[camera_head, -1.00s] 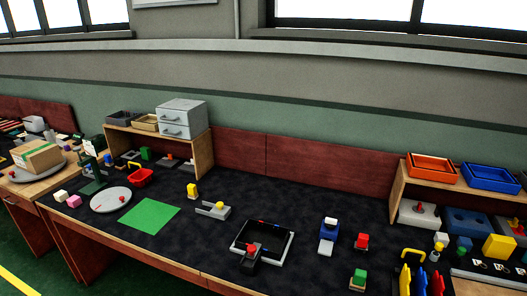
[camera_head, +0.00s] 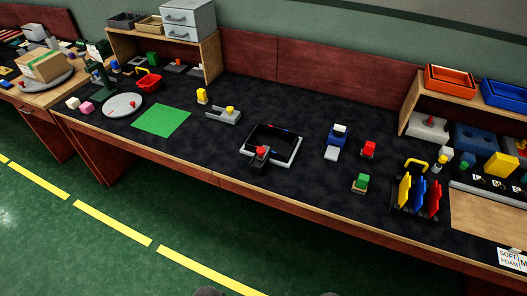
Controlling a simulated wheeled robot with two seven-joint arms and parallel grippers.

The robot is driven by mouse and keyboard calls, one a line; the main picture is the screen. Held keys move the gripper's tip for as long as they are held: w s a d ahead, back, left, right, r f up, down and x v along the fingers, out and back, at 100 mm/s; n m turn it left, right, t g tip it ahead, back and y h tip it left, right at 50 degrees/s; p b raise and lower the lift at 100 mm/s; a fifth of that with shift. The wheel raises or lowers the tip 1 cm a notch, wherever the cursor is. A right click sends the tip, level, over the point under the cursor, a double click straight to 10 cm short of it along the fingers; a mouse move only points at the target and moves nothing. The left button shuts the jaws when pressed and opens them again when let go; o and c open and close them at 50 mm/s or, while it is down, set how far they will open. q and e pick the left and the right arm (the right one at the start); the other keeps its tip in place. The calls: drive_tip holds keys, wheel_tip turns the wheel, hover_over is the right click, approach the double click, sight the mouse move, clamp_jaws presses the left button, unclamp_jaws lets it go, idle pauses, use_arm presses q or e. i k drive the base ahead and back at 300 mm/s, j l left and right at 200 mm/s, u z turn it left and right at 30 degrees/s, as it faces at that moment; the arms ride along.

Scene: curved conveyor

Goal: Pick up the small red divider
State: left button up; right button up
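A red upright panel (camera_head: 433,199), which looks like the small red divider, stands at the right end of a dark rack on the table at the right. A blue panel (camera_head: 419,194) and a yellow panel (camera_head: 404,190) stand to its left in the same rack. Neither of my grippers shows clearly. Only two small dark shapes touch the bottom edge of the view, and I cannot tell what they are.
The dark-topped table (camera_head: 300,190) runs across the view. A tan board (camera_head: 485,222) lies right of the rack. Green floor in front is clear.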

sight(434, 193)
drive_tip(key=z, duration=1.35)
drive_tip(key=k+j+z, duration=0.15)
drive_tip(key=j+z, duration=0.2)
drive_tip(key=k+j+z, duration=0.35)
drive_tip(key=j, duration=0.2)
drive_tip(key=k+j+z, duration=0.15)
drive_tip(key=j+z, duration=0.2)
